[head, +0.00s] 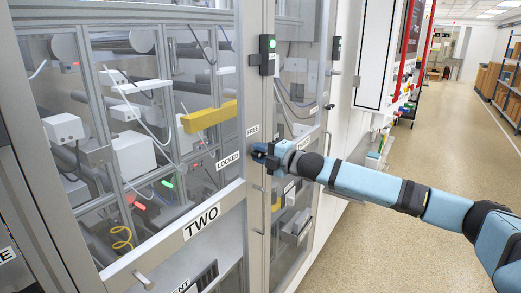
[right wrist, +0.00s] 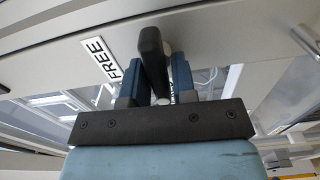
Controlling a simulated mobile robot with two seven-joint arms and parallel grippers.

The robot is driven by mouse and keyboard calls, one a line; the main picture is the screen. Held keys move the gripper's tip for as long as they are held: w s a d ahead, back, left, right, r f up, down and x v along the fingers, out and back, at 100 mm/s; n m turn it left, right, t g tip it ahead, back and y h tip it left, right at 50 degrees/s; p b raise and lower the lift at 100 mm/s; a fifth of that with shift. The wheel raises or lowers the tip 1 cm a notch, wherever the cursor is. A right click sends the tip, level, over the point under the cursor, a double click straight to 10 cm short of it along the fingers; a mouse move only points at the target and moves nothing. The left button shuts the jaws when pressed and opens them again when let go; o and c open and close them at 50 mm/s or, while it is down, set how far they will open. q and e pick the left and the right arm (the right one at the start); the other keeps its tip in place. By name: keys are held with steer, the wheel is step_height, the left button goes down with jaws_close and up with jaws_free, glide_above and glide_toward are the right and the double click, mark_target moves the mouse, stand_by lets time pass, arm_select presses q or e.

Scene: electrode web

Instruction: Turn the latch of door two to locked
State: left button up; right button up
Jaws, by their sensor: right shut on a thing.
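Door two (head: 202,222) is a glazed, grey-framed door with a TWO plate at the left of the head view. Its frame carries a LOCKED label (head: 228,161) and a FREE label (head: 252,131); the FREE label (right wrist: 100,58) also shows in the right wrist view. My right gripper (head: 261,155) is at the door frame, just right of LOCKED and below FREE. In the right wrist view its two blue fingers stand either side of the black latch handle (right wrist: 152,58), shut on it. In the head view the gripper largely hides the latch. My left gripper is out of view.
A black box with a green light (head: 266,45) sits on the frame above the latch. Another glazed door (head: 300,75) is just to the right. An open aisle floor (head: 450,140) runs along the right, with shelves (head: 500,85) beyond.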

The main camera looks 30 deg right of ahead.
steer(key=shift+n, duration=0.3)
steer(key=o, duration=0.7)
steer(key=shift+o, duration=0.2)
steer(key=b+v, duration=0.6)
steer(key=v, duration=0.7)
steer(key=shift+s, duration=0.35)
steer(key=shift+d, duration=0.1)
